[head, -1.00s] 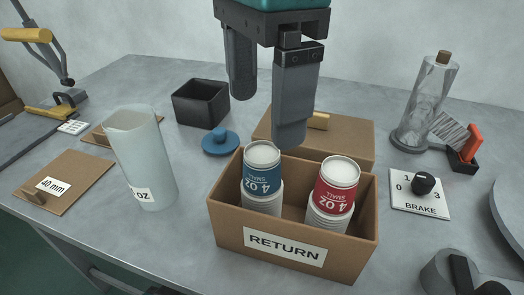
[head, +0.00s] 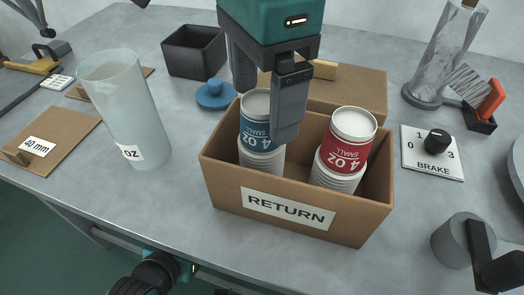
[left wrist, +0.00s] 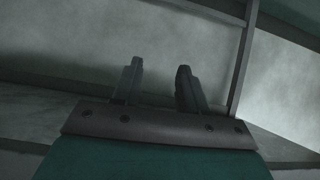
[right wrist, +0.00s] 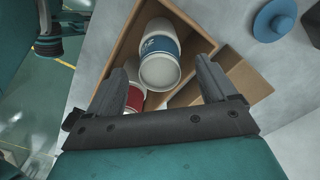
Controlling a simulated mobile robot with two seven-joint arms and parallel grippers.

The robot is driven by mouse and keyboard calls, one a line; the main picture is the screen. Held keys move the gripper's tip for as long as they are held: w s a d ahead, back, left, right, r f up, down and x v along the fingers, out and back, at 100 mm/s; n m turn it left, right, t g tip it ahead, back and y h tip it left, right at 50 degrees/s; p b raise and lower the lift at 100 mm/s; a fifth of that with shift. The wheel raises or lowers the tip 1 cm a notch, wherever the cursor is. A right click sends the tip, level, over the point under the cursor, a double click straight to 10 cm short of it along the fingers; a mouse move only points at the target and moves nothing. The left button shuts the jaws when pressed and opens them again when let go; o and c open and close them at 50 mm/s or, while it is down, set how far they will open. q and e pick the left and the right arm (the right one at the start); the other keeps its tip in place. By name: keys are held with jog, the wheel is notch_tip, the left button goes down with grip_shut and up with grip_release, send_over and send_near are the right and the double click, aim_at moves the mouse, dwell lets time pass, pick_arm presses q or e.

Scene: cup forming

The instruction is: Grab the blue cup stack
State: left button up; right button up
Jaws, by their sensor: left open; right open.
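The blue cup stack (head: 259,135) stands upside down in the left part of the cardboard RETURN box (head: 225,185), beside a red-labelled cup stack (head: 345,150). My right gripper (head: 266,105) is open above the box, its near finger overlapping the blue stack in the head view. In the right wrist view the blue stack (right wrist: 160,62) shows beyond and between the open fingers (right wrist: 160,85); I cannot tell whether they touch it. My left gripper (left wrist: 156,85) is open and empty; in its wrist view it faces a grey surface with beams. Its fingers are not visible in the head view.
A translucent cylinder (head: 130,115) stands left of the box. A black bin (head: 195,50) and a blue knobbed lid (head: 215,95) are behind. A closed cardboard box (head: 350,88) sits behind the RETURN box. A BRAKE dial (head: 436,141) is at right.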

aim_at(262, 150)
notch_tip(262, 150, down, 4)
jog(key=shift+r+b, duration=0.1)
jog(key=shift+b, duration=0.3)
pick_arm(q)
jog(key=shift+w+d+f, duration=0.15)
jog(key=shift+w, duration=0.05)
pick_arm(e)
jog(key=c, duration=1.5)
jog(key=shift+o, duration=0.2)
